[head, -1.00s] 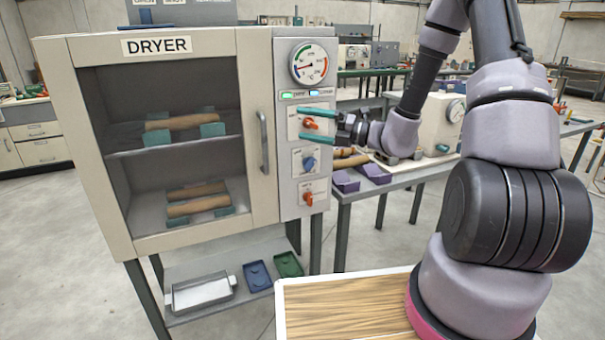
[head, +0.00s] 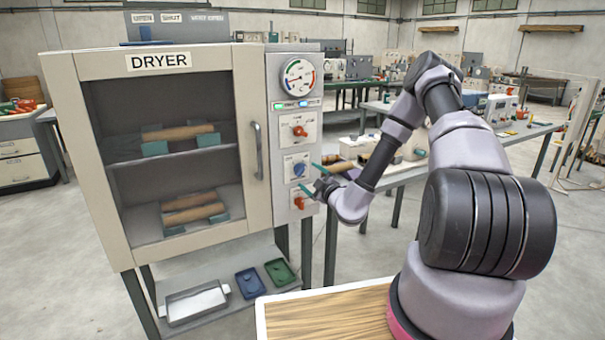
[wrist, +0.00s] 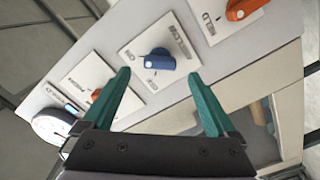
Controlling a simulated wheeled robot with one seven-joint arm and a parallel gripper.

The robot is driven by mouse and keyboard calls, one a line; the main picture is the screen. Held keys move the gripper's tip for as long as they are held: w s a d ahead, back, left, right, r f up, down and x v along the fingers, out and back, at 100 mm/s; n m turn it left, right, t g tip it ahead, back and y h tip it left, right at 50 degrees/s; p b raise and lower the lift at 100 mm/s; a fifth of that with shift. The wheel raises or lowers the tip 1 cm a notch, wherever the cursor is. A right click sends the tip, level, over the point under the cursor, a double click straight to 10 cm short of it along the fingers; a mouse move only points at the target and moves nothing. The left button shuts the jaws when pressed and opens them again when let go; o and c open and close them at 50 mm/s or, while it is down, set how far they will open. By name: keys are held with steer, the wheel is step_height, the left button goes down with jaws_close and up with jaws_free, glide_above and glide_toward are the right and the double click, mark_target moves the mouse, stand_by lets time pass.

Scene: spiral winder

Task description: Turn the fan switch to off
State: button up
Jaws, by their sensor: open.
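The dryer's control panel (head: 282,105) has three switches in a column: an orange knob (head: 299,131) on top, a blue knob (head: 299,169) in the middle and another orange knob (head: 299,203) below. I cannot read surely which is labelled fan. My gripper (head: 308,176) is open and empty, in front of the panel near the blue knob. In the wrist view, the blue knob (wrist: 155,61) shows beyond and between the two teal fingertips (wrist: 159,75), apart from them. The lower orange knob (wrist: 243,9) is at upper right. The left finger partly hides the top one.
A round gauge (head: 299,77) and lit indicators sit above the switches. The dryer door (head: 245,60) with its handle (head: 258,150) is shut, left of the panel. A bench (head: 410,172) with equipment stands at right. A lower shelf holds trays (head: 194,302).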

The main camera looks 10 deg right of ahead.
mark_target(302, 171)
steer(key=x, duration=0.5)
steer(key=shift+w+a, duration=0.1)
steer(key=c, duration=1.4)
